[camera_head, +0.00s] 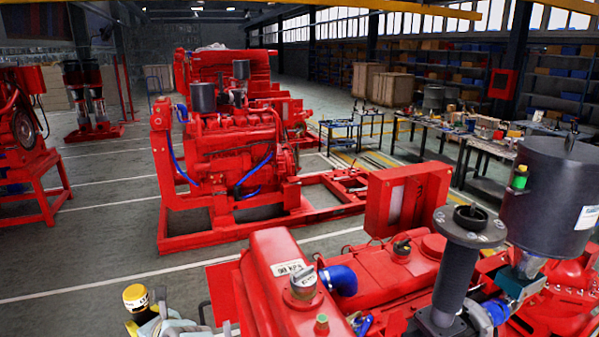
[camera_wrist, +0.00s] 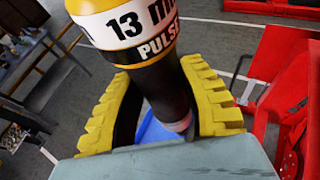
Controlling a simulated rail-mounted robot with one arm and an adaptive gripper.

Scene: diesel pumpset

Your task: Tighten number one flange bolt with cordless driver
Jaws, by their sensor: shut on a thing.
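My gripper (camera_wrist: 158,78) is shut on the cordless driver (camera_wrist: 130,28), with one yellow ribbed finger on each side of its dark body. In the head view the driver's yellow top (camera_head: 136,298) shows at the bottom left, left of the near red engine, and my gripper (camera_head: 165,324) is partly cut off there. A dark vertical pipe with a round bolted flange (camera_head: 469,226) stands on the near engine at right. I cannot tell which bolt is number one.
The near red engine (camera_head: 275,262) fills the bottom, with a grey cap marked near "90 kPa" and a blue hose (camera_head: 339,279). A large dark cylinder (camera_head: 548,195) stands right of the flange. Another red pumpset (camera_head: 235,150) stands behind.

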